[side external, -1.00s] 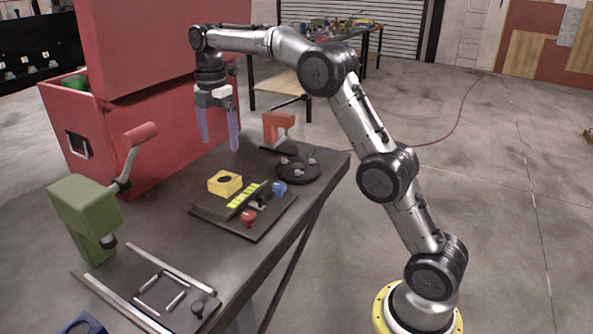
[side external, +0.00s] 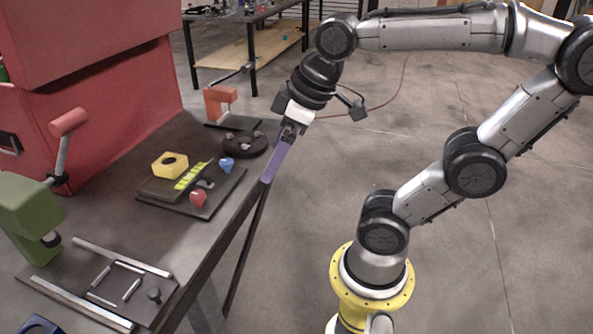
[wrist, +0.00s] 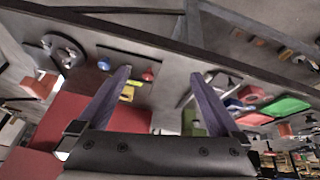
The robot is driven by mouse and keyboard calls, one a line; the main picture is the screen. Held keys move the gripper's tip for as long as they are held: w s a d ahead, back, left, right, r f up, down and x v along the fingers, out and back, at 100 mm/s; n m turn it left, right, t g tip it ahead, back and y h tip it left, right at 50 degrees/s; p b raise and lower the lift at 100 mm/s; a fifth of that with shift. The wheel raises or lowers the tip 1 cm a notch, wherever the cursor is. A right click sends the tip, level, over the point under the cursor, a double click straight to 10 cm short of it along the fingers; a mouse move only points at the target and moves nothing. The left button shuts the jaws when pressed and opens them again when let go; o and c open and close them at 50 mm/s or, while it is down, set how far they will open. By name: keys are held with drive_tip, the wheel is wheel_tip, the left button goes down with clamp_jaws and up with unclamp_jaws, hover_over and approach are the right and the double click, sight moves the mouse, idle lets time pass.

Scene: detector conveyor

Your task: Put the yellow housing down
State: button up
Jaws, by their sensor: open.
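The yellow housing (side external: 170,165), a block with a dark round hole, sits on the left end of the dark conveyor plate (side external: 217,196) on the table, beside a strip of yellow-green pieces (side external: 193,175). My gripper (side external: 271,178) is at the table's right edge, to the right of the housing and apart from it. In the side view its purple fingers overlap each other. In the wrist view the two fingers of my gripper (wrist: 162,72) are spread wide with nothing between them.
Red (side external: 198,197) and blue (side external: 227,165) knobs stand on the plate. A dark round disc (side external: 244,144) and an orange press (side external: 220,103) stand behind it. A green press (side external: 28,208) and metal rails (side external: 122,258) are at the left front. A red cabinet (side external: 120,95) borders the back.

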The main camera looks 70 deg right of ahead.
drive_tip(key=s+f+m, duration=0.1)
drive_tip(key=s, duration=0.1)
drive_tip(key=s+f+m, duration=0.1)
drive_tip(key=f, duration=0.1)
drive_tip(key=shift+s+a+f+t, duration=0.15)
drive_tip(key=shift+s+t, duration=0.15)
drive_tip(key=shift+s, duration=0.05)
